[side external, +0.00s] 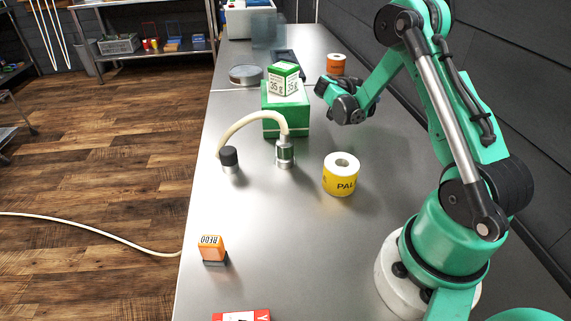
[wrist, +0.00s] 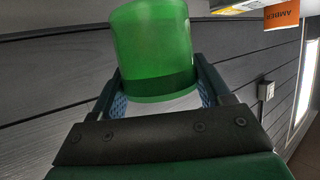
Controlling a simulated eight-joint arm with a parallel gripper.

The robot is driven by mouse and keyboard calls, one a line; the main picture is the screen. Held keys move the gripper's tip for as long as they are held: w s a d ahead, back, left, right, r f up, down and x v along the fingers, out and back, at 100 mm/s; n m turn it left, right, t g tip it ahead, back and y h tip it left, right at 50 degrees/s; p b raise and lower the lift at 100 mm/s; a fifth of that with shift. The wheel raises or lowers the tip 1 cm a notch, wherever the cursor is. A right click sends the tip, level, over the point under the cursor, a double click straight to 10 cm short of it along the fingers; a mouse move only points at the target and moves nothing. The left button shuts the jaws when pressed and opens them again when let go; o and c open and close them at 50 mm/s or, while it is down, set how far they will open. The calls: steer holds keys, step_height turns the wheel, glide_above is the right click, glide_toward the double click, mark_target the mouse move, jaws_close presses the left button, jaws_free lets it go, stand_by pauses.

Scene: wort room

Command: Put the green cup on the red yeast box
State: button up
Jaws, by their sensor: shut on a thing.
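A translucent green cup (wrist: 152,45) fills the upper middle of the wrist view, with a darker band near its lower end. My gripper (wrist: 160,98) is shut on it, with one blue-padded finger on each side. In the side external view my gripper (side external: 325,88) is above the far part of the bench, right of a green box; I cannot make out the cup there. The red yeast box (side external: 241,316) is at the bottom edge of the side external view, mostly cut off. The part of its top that shows is bare. My gripper is far from it.
A green box (side external: 286,116) carries a small white-and-green box (side external: 284,78). A hose with fittings (side external: 256,118), a yellow roll (side external: 341,174) and an orange box (side external: 211,248) stand on the bench (side external: 275,230). An orange roll (side external: 336,64) stands behind my gripper.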

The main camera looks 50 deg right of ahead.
steer(key=shift+f, duration=1.9)
steer(key=o, duration=1.2)
steer(key=shift+f, duration=0.1)
steer(key=shift+o, duration=0.2)
steer(key=shift+f, duration=0.1)
steer(key=shift+v, duration=2.85)
